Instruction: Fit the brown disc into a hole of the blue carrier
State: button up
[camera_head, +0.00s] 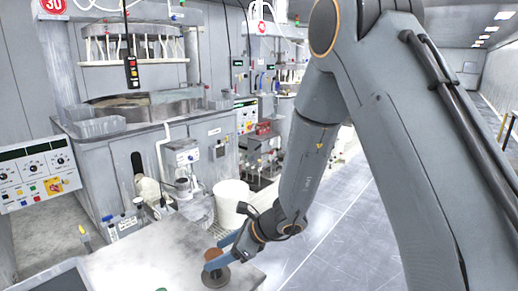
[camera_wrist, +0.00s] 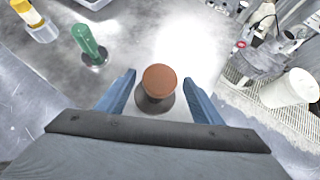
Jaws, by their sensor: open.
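The brown disc shows as a brown round knob (camera_wrist: 160,78) above a wider dark round base, upright on the grey table. In the head view its brown top (camera_head: 212,254) and dark base (camera_head: 216,278) are near the table's right front corner. My gripper (camera_wrist: 159,84) is open, with one blue finger on each side of the brown knob. A gap shows on both sides, so it is not gripped. In the head view my gripper (camera_head: 224,260) is low at the disc and partly hides it. I cannot make out the blue carrier in either view.
A green-handled piece (camera_wrist: 88,44) and a yellow-handled piece (camera_wrist: 36,20) stand to the left in the wrist view. A white bucket (camera_head: 231,201) is behind the table (camera_head: 150,250). A dark tray edge (camera_head: 55,276) is at the front left.

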jog(key=shift+c, duration=0.4)
jog(key=c, duration=1)
jog(key=shift+o, duration=0.2)
jog(key=shift+r+p, duration=2.55)
jog(key=shift+r, duration=1)
